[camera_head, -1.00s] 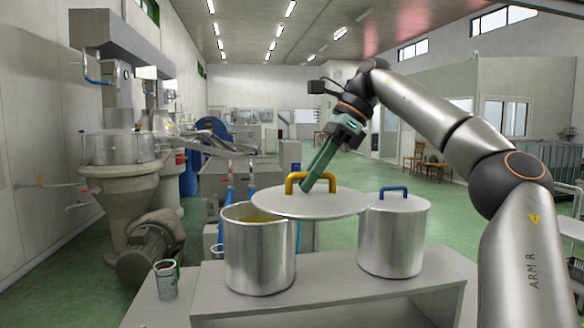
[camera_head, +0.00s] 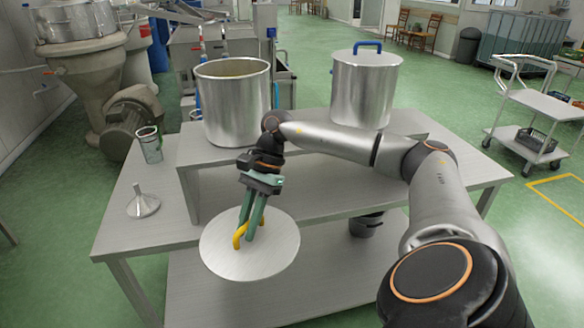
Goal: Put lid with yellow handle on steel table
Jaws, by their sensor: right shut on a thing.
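The round steel lid (camera_head: 275,255) with the yellow handle (camera_head: 238,238) is in my right gripper (camera_head: 248,232), whose green fingers are shut on the handle. The lid lies roughly flat in the picture and overlaps the front edge of the steel table (camera_head: 165,232). I cannot tell whether it touches the table. The open steel pot (camera_head: 235,105) stands without a lid on the raised shelf behind. My left gripper is not in view.
A pot with a blue-handled lid (camera_head: 365,90) stands on the raised shelf (camera_head: 300,125). A dark container (camera_head: 366,224) shows below the tabletop. A trolley (camera_head: 535,105) stands at right.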

